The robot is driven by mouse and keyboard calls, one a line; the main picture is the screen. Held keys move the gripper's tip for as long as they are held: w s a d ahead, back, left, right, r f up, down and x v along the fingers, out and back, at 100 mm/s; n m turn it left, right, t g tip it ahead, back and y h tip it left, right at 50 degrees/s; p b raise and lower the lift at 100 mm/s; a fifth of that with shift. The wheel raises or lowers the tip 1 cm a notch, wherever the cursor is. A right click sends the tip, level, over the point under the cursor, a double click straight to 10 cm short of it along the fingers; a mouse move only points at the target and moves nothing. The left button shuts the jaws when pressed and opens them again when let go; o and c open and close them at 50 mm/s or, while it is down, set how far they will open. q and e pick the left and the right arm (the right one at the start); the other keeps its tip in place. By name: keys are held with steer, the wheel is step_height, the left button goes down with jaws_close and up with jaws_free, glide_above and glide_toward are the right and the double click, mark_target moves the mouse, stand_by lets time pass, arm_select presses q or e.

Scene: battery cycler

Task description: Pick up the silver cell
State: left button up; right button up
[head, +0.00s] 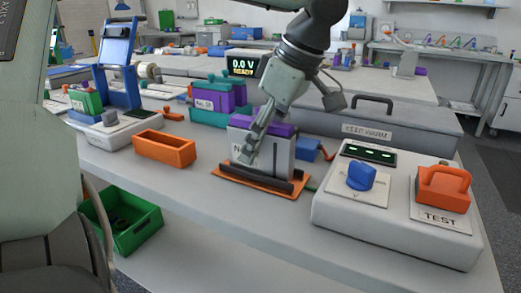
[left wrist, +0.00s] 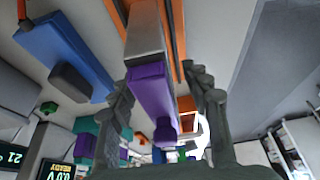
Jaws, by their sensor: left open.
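The silver cell (head: 277,156) is a grey upright block with a purple top (head: 285,129). It stands in an orange-based holder with dark rails (head: 260,181) on the bench. My left gripper (head: 247,150) reaches down from above, with one finger in front of the cell's labelled face; the other finger is hidden in the head view. In the left wrist view, the silver cell (left wrist: 145,40) and its purple part lie between the two spread fingers (left wrist: 160,95). The left gripper is open, and I see no grip on the cell. My right gripper is not in view.
An orange tray (head: 164,148) sits left of the holder. A white unit with a blue knob (head: 361,177) and an orange TEST handle (head: 442,187) stands at right. A grey case (head: 390,128) and purple-and-teal cells (head: 206,97) are behind. A green bin (head: 128,222) is below.

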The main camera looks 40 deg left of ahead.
arm_select(q)
steer(key=shift+c, duration=0.4)
jaws_close()
steer(key=shift+r, duration=0.1)
steer(key=shift+r, duration=0.4)
step_height(320, 180, up, 3)
steer(key=shift+w+r, duration=0.1)
steer(key=shift+r, duration=0.05)
steer(key=s+a+r, duration=0.6)
steer(key=s+a, duration=0.1)
steer(key=s, duration=0.2)
steer(key=shift+a+r, duration=0.35)
steer(key=shift+a, duration=0.05)
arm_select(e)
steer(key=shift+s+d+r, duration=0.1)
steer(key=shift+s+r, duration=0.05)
